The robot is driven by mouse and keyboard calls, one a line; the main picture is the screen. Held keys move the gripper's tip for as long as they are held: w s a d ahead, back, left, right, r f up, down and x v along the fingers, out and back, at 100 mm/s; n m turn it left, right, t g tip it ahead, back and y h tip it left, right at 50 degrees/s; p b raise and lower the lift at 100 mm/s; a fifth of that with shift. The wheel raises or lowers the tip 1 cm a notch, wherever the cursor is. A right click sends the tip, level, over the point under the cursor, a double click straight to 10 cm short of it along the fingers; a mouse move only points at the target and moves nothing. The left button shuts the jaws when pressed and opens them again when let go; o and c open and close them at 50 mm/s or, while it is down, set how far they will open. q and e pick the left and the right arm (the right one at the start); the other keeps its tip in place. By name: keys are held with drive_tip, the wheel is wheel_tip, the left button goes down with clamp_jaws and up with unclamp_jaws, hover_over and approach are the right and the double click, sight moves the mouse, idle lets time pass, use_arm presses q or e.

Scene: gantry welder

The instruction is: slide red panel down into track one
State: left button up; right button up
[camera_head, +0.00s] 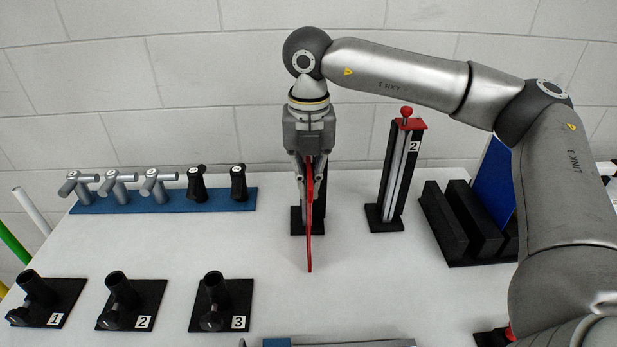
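The red panel (310,235) shows nearly edge-on as a thin upright strip. My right gripper (306,172) points down and is shut on the panel's upper part. The panel hangs below the fingers, in front of a black upright stand (321,205) with a black base, likely track one. The gripper and panel hide much of this stand, including any number. I cannot tell whether the panel touches it. To its right stands the track marked 2 (394,178), with a red top and red knob. My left gripper is not in view.
A black slotted rack (445,222) holds a blue panel (491,185) at the right. A blue rail (160,200) with several grey and black handled pieces lies back left. Black holders numbered 1 (62,310), 2 (150,312) and 3 (235,300) stand front left. The centre table is clear.

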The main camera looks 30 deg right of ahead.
drive_tip(key=o, duration=0.5)
drive_tip(key=shift+r, duration=0.15)
wheel_tip(320, 180, up, 12)
drive_tip(key=shift+f, duration=0.1)
